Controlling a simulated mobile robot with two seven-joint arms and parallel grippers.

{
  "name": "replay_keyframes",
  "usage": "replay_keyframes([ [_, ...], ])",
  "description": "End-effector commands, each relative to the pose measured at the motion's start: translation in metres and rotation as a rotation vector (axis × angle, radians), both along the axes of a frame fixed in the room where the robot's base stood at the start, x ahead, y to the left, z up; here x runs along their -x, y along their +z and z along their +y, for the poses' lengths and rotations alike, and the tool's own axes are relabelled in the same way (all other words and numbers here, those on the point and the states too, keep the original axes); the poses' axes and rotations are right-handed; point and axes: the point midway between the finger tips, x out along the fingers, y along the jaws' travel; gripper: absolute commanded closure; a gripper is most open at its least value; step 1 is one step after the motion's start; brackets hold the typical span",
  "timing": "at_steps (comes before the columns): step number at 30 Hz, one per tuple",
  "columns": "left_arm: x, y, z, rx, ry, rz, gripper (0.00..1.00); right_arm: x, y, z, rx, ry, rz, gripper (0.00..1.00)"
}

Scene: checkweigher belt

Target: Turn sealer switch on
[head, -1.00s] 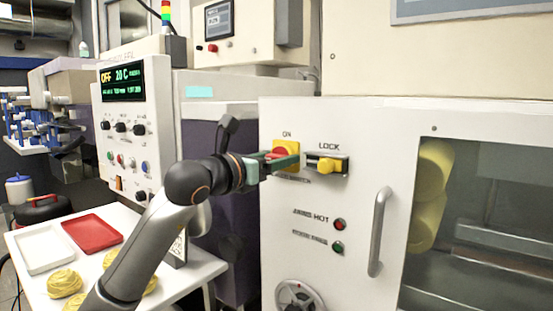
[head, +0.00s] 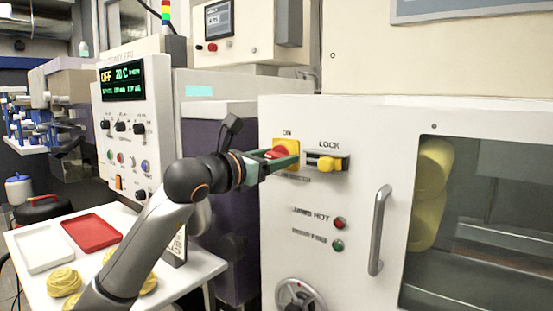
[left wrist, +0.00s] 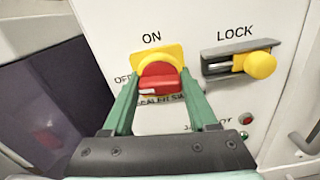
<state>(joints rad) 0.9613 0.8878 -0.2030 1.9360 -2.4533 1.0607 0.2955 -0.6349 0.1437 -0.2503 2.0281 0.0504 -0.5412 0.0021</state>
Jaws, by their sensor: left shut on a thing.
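The sealer switch (head: 280,152) is a red rotary knob on a yellow plate, on the white cabinet front under the word ON. It also shows in the left wrist view (left wrist: 160,80), where its red handle lies nearly level, slightly tilted, with a white mark at its left end. My left gripper (head: 276,158) is at the knob, its green fingers on either side of the red handle. In the left wrist view the left gripper (left wrist: 158,92) is shut on the knob. Part of the lettering OFF shows left of the plate. My right gripper is not in view.
A yellow LOCK slide (head: 328,164) sits just right of the switch. A vertical door handle (head: 379,231) and a red and a green lamp are farther right and lower. A display (head: 122,79) at left reads OFF. A red tray (head: 92,233) lies on the white table.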

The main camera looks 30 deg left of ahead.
Motion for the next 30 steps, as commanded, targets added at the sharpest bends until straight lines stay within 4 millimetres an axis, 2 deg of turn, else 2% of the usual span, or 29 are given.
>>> replay_keyframes([
  [30,0.0001,-0.0001,0.0003,-0.938,0.000,-0.073,0.97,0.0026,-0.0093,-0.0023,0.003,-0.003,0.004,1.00],
])
